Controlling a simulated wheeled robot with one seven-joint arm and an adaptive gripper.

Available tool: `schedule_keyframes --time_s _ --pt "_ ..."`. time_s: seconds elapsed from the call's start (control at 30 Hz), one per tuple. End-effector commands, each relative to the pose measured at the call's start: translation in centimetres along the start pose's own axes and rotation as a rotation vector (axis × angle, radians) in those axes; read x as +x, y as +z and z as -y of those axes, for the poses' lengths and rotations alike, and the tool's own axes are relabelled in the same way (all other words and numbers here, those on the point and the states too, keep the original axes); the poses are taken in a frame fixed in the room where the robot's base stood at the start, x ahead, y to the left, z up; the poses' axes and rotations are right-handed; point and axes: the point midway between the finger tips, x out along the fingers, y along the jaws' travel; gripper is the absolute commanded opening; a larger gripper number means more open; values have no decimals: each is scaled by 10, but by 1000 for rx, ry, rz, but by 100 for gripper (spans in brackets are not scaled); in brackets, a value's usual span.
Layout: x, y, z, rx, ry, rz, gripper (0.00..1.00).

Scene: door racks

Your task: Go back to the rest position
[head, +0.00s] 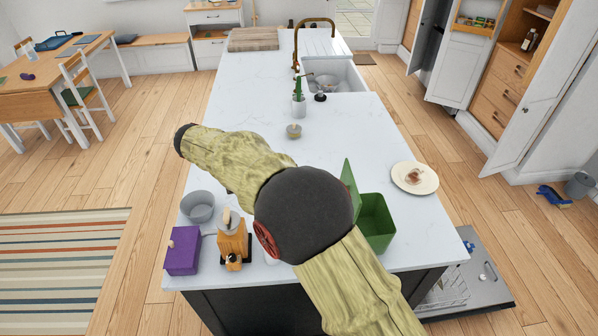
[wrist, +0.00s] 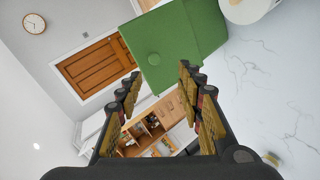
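In the head view my arm, in a yellow-green sleeve with a large black joint, reaches over the white island counter (head: 235,90). My gripper itself cannot be made out there. In the wrist view my gripper (wrist: 160,72) is open, its two fingers well apart. I see nothing held between them. A green bin (wrist: 185,40) shows beyond the fingertips, apparently apart from them. In the head view the green bin (head: 376,222) stands on the counter just right of my black joint, with its lid (head: 350,187) raised.
A plate with food (head: 414,178) lies right of the bin. A grey pot (head: 198,206), purple box (head: 183,250) and wooden grinder (head: 233,238) stand at the near left. A small jar (head: 294,131) and potted cactus (head: 298,103) are further back. An open dishwasher (head: 465,280) juts out at right.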

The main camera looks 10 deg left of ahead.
Motion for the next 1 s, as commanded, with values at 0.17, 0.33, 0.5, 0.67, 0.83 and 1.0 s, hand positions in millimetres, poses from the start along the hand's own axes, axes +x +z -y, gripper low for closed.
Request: schedule_keyframes --time_s 0.17,0.33,0.5,0.67,0.83,1.0 --pt "0 0 0 -1 0 0 37" --pt "0 -2 4 -67 -17 -10 37" --pt "9 10 40 -269 -113 -11 37" --pt "23 45 68 -484 -224 7 37" --pt "37 78 64 -636 -374 27 37" --pt "56 107 39 -710 -552 39 37"
